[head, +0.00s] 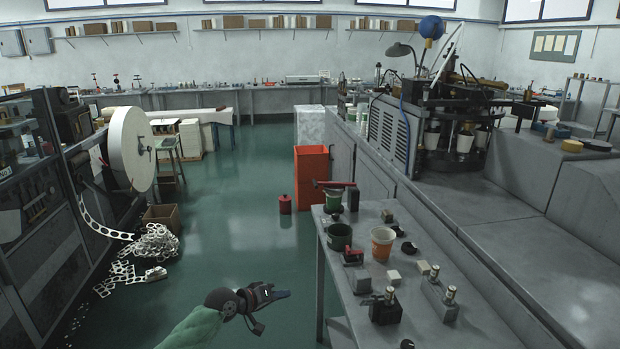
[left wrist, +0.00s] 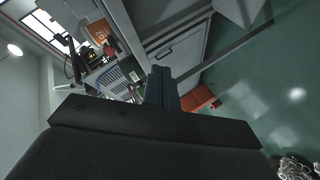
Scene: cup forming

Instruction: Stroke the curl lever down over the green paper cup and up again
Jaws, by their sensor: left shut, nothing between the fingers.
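The curl lever (head: 333,184), with a red and black handle, lies roughly level at the far end of the narrow grey bench. A green cup (head: 333,203) stands upright just beneath it. My left gripper (head: 286,294) is shut and empty, over the green floor to the left of the bench, apart from the lever and cups. Its closed fingers (left wrist: 161,85) show dark in the left wrist view. My right gripper is not in view.
An orange paper cup (head: 382,243), small blocks and dark fixtures (head: 384,308) crowd the bench (head: 420,330). A red bin (head: 312,175) stands beyond it. A large grey machine (head: 450,130) is behind on the right.

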